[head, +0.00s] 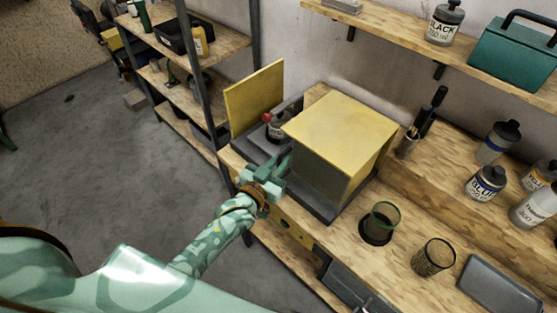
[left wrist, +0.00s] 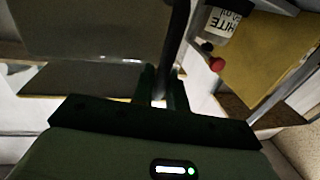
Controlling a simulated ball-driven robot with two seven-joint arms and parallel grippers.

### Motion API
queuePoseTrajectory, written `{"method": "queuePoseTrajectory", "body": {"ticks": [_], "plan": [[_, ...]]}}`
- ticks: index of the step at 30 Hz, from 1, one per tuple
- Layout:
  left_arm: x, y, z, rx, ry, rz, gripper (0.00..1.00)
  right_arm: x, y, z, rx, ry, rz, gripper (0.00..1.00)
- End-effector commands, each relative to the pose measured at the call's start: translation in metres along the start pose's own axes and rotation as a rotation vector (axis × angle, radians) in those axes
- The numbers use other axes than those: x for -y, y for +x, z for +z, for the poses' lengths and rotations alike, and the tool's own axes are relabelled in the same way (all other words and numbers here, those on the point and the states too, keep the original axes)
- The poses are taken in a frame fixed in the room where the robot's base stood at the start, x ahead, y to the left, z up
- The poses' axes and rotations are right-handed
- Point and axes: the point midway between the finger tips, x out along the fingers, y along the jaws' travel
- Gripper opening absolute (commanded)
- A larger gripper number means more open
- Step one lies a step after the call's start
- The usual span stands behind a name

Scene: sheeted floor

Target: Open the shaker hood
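The shaker hood (head: 342,128) is a yellow-topped box with grey sides on a dark base (head: 330,212) on the bench. A yellow panel (head: 254,98) stands upright to its left, apart from the box. Between them is a bottle with a red part (head: 272,125); the left wrist view shows a WHITE label (left wrist: 222,22) and a red ball (left wrist: 216,64). My left gripper (head: 280,165) is at the box's left front edge. In the left wrist view, a dark bar (left wrist: 178,40) runs between its close-set fingers (left wrist: 162,88); whether they grip it is unclear. My right gripper is out of view.
A green-rimmed dark cup (head: 381,222), a mesh cup (head: 434,257) and a grey tray (head: 495,288) stand right of the hood. Several bottles line the far right. A wall shelf (head: 400,42) runs above, a rack (head: 190,85) stands left.

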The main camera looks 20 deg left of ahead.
Motion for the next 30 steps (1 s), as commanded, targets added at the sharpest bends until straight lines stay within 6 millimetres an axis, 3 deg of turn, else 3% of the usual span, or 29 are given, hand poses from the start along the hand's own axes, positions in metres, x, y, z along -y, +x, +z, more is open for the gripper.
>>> {"method": "queuePoseTrajectory", "body": {"ticks": [10, 14, 30], "plan": [[0.000, -0.001, 0.000, 0.001, -0.001, 0.000, 0.31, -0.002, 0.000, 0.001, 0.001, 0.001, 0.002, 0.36], [0.000, -0.012, 0.002, 0.003, -0.001, 0.000, 0.31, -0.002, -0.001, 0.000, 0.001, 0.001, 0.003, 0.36], [-0.001, -0.142, 0.001, 0.003, -0.002, 0.001, 0.31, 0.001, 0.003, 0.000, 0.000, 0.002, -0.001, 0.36]]}}
